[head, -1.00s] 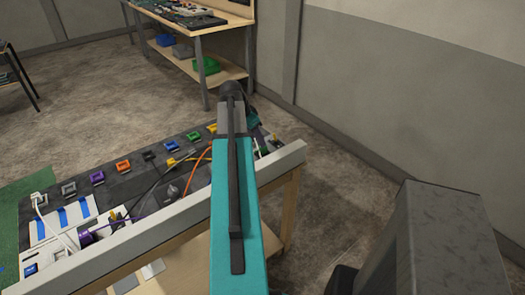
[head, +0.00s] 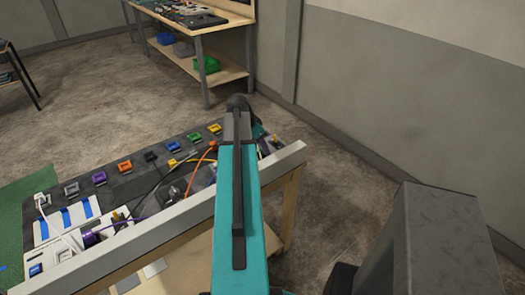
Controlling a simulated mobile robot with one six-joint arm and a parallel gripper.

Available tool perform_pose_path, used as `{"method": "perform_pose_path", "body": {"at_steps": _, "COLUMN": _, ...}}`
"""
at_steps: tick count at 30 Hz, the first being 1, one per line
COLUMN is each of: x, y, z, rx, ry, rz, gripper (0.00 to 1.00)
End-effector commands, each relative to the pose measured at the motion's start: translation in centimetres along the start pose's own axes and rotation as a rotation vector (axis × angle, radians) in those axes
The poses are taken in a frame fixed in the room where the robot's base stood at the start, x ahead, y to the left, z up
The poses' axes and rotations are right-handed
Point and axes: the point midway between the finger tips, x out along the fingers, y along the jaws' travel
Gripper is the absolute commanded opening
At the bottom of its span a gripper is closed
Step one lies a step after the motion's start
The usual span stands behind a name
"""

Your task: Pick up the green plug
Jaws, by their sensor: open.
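I cannot make out the green plug in the head view; it may be hidden behind my arm. My teal arm reaches up over the right part of the dark console (head: 125,188), and its far end covers that area. My gripper's fingers are hidden behind the arm. A row of coloured sockets runs along the console's back, among them a purple socket (head: 99,178), an orange socket (head: 125,166) and a black socket (head: 150,156). An orange cable (head: 191,178) and a black cable (head: 150,185) cross the console left of my arm.
A pale rail (head: 150,235) edges the console's front. A white panel with blue strips (head: 70,217) and a purple plug (head: 90,239) are at its left. A second workbench (head: 205,25) with a green bin (head: 207,64) stands behind. A grey wall (head: 400,100) is at right.

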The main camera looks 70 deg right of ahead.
Motion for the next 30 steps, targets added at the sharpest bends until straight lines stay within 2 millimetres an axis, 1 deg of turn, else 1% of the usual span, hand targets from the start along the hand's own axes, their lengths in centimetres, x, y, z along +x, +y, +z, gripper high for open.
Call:
{"method": "perform_pose_path", "body": {"at_steps": 3, "x": 0.66, "y": 0.00, "z": -0.03, "rx": 0.000, "ry": 0.000, "rz": 0.000, "gripper": 0.45}}
{"method": "perform_pose_path", "body": {"at_steps": 6, "x": 0.89, "y": 0.00, "z": -0.02, "rx": 0.000, "ry": 0.000, "rz": 0.000, "gripper": 0.45}}
{"method": "perform_pose_path", "body": {"at_steps": 22, "x": 0.93, "y": 0.05, "z": -0.06, "rx": 0.001, "ry": 0.000, "rz": 0.000, "gripper": 0.45}}
{"method": "perform_pose_path", "body": {"at_steps": 30, "x": 0.94, "y": 0.07, "z": -0.08, "rx": 0.002, "ry": 0.000, "rz": 0.000, "gripper": 0.01}}
